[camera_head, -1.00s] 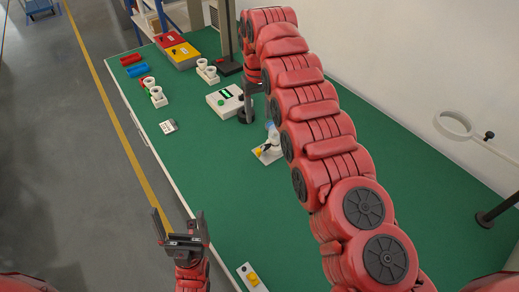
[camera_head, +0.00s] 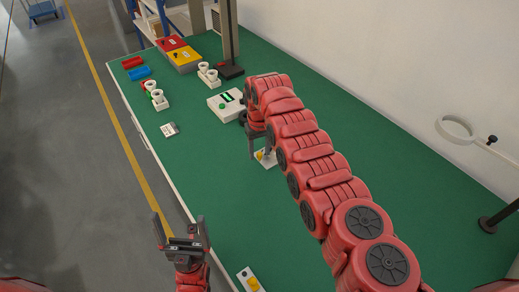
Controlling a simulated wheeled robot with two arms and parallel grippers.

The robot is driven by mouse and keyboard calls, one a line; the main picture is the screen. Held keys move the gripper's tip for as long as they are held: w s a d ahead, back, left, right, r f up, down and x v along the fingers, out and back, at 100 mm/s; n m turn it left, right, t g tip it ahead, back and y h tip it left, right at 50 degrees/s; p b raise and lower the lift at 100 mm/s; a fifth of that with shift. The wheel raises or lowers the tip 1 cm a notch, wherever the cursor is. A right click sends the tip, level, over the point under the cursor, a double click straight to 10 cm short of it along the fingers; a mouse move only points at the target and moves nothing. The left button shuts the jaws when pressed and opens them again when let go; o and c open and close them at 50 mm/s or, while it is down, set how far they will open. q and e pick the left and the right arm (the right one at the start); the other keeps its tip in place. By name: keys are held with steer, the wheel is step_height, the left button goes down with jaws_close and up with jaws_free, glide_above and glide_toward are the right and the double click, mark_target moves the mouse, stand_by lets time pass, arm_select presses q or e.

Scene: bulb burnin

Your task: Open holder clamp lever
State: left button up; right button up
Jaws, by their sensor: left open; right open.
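The holder is a small white base (camera_head: 265,160) with a yellow part on it, on the green table in the middle of the picture. My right gripper (camera_head: 259,153) is open and points down over this holder. Its arm and fingers hide most of the holder, so the clamp lever's position cannot be told, nor whether a finger touches it. My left gripper (camera_head: 182,230) is open and empty, out over the floor beside the table's left edge.
A white box with a green display (camera_head: 226,103) stands behind the holder. White double sockets (camera_head: 208,73) and (camera_head: 156,97), red and yellow boxes (camera_head: 184,58), and a small card (camera_head: 169,129) are farther back. A white plate with a yellow knob (camera_head: 250,281) lies at the front edge. A ring lamp (camera_head: 457,129) is at right.

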jaws_close()
